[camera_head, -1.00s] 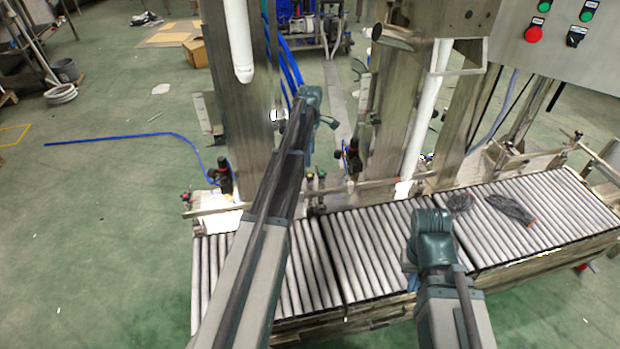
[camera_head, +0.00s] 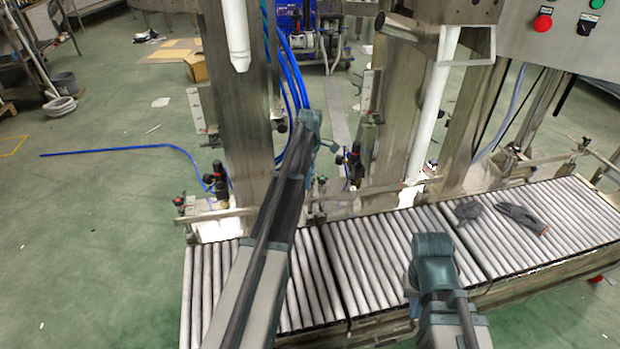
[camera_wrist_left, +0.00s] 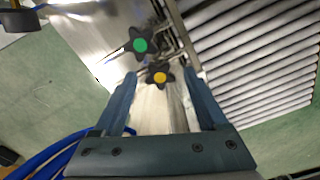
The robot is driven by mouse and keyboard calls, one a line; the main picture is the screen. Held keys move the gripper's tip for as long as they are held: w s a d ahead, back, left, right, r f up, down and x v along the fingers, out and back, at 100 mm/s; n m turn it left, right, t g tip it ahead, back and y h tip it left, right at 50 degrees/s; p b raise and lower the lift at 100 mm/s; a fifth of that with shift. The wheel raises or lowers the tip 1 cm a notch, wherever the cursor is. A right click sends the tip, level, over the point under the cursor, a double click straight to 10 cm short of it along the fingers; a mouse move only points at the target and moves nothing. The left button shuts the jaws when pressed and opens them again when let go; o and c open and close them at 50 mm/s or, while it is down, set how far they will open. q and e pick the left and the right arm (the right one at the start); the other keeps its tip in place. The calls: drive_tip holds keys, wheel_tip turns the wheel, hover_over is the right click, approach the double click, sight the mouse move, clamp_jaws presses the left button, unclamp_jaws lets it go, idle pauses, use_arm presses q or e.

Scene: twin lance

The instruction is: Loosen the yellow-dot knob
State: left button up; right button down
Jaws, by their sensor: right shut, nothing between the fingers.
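The yellow-dot knob (camera_wrist_left: 160,77) is a black star-shaped knob with a yellow centre in the left wrist view. It sits between and slightly beyond the fingertips of my left gripper (camera_wrist_left: 160,76), which is open with a gap on each side of the knob. A similar green-dot knob (camera_wrist_left: 140,45) sits just above and to the left. In the head view my left arm reaches to the frame beside the conveyor, its wrist hiding most of the gripper. My right gripper (camera_head: 412,304) is mostly hidden behind its own arm over the conveyor; it is shut and empty.
A roller conveyor (camera_head: 372,262) runs along the front, with dark gloves (camera_head: 522,217) on its right part. Steel columns (camera_head: 240,100) and a white tube (camera_head: 432,110) stand behind it. Blue hoses (camera_wrist_left: 50,153) pass close to the left gripper's lower left.

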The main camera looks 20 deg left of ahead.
use_arm(q)
clamp_jaws()
drive_tip(key=shift+n, duration=1.5)
drive_tip(key=shift+o, duration=0.2)
unclamp_jaws()
drive_tip(key=shift+r, duration=0.15)
wheel_tip(320, 180, up, 14)
drive_tip(key=p, duration=1.3)
drive_tip(key=shift+f+p, duration=0.25)
drive_tip(key=shift+p, duration=0.15)
